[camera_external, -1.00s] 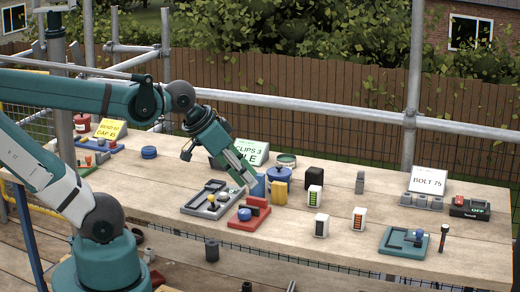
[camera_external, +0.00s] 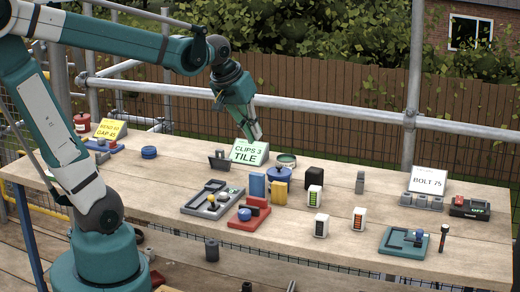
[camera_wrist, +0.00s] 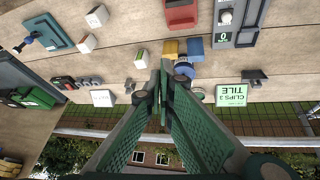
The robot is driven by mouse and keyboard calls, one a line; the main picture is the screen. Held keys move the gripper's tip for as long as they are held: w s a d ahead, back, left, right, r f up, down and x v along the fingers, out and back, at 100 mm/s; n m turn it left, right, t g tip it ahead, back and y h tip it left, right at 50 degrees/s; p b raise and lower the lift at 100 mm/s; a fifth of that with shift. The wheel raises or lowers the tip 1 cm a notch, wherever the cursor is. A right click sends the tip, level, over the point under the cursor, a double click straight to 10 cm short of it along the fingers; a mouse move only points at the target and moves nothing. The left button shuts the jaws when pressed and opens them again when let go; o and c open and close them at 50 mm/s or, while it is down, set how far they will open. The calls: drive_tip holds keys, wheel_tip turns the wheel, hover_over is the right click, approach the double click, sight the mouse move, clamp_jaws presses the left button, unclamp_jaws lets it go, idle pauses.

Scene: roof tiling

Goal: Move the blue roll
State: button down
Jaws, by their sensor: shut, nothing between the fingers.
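I cannot tell for certain which round blue thing is the blue roll. A short blue cylinder (camera_external: 149,152) lies flat at the left of the bench. A wider round blue thing (camera_external: 281,174) stands mid-bench, behind the yellow block, and also shows in the wrist view (camera_wrist: 184,67). A small blue round piece (camera_external: 244,214) sits on a red tray (camera_external: 258,209). My gripper (camera_external: 257,139) is shut and empty, raised in front of the "CLIPS 3 TILE" sign (camera_external: 249,153). In the wrist view its fingertips (camera_wrist: 164,70) meet beside the wider blue thing.
A blue block (camera_external: 257,185) and a yellow block (camera_external: 280,194) stand close to the wider blue thing. A grey tray (camera_external: 205,201) lies to their left. White indicator boxes (camera_external: 321,225) and a teal tray (camera_external: 404,242) are at the right. Bare bench lies around the left cylinder.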

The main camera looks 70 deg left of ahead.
drive_tip(key=w+a+r+n+g+p, duration=0.1)
drive_tip(key=w+a+n, duration=0.15)
drive_tip(key=a, duration=0.75)
drive_tip(key=w+a+n+g+p, duration=0.1)
drive_tip(key=a+n, duration=0.3)
drive_tip(key=a, duration=0.7)
drive_tip(key=s+a+f+n+g+p, duration=0.1)
drive_tip(key=s+a+n, duration=0.1)
drive_tip(key=a, duration=0.8)
drive_tip(key=s+a+f+n+p, duration=0.1)
drive_tip(key=s+a+f+n, duration=0.15)
drive_tip(key=a, duration=0.65)
drive_tip(key=s+a+f+n+p, duration=0.1)
drive_tip(key=s+a+f+n, duration=0.2)
drive_tip(key=s+a, duration=0.6)
drive_tip(key=s+a+f+n+g+h+p, duration=0.1)
drive_tip(key=s+a+f+n, duration=0.2)
drive_tip(key=s+a+f, duration=0.3)
drive_tip(key=s+a+f+n+g+p, duration=0.1)
drive_tip(key=s+a+f+n, duration=0.2)
drive_tip(key=s+a, duration=0.9)
drive_tip(key=a+f, duration=0.2)
drive_tip(key=a, duration=0.3)
drive_tip(key=shift+a+f+n+h+p, duration=0.2)
drive_tip(key=shift+f+n+h+p, duration=0.1)
drive_tip(key=shift+p, duration=0.1)
drive_tip(key=shift+s+f, duration=0.1)
drive_tip(key=shift+f, duration=0.05)
